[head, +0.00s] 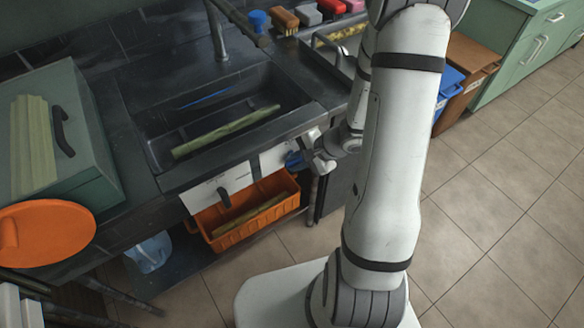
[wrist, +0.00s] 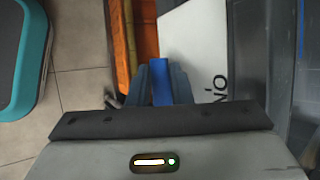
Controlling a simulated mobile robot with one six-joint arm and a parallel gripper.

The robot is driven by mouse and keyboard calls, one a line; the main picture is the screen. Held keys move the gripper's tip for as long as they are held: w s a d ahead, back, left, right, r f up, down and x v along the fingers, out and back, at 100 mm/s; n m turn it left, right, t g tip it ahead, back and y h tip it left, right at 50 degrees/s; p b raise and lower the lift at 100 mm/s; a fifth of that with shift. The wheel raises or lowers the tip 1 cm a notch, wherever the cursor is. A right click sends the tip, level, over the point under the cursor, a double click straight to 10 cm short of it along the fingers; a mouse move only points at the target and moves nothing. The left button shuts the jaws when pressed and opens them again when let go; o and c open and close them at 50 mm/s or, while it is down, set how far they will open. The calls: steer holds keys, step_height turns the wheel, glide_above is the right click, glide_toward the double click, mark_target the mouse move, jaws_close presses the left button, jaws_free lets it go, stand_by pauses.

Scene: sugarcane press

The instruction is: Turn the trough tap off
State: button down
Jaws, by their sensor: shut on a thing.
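The blue tap handle (wrist: 161,82) stands between the two fingers of my gripper (wrist: 160,88) in the wrist view. My gripper is shut on it. In the head view my gripper (head: 308,158) is at the front of the trough (head: 160,153), beside a white panel with dark lettering (head: 277,157). Only a little of the blue handle (head: 294,160) shows there. The tap's body is hidden, and I cannot tell the handle's turn angle. A cane stalk (head: 226,131) and a blue streak (head: 206,97) show inside the trough.
An orange crate (head: 208,238) holding a stalk sits below the trough. A green box (head: 85,125) and an orange disc (head: 45,234) are at the left. A metal spout (head: 217,33), a blue-topped item and brushes stand behind. The tiled floor at right is clear.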

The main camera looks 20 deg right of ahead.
steer(key=shift+s+f, duration=0.25)
steer(key=shift+s, duration=0.05)
steer(key=c, duration=1.6)
jaws_free()
steer(key=shift+w+r, duration=0.1)
steer(key=shift+r, duration=0.05)
steer(key=p+v, duration=0.1)
steer(key=v, duration=0.6)
steer(key=shift+r+p, duration=0.3)
steer(key=shift+r, duration=0.05)
steer(key=shift+d, duration=0.1)
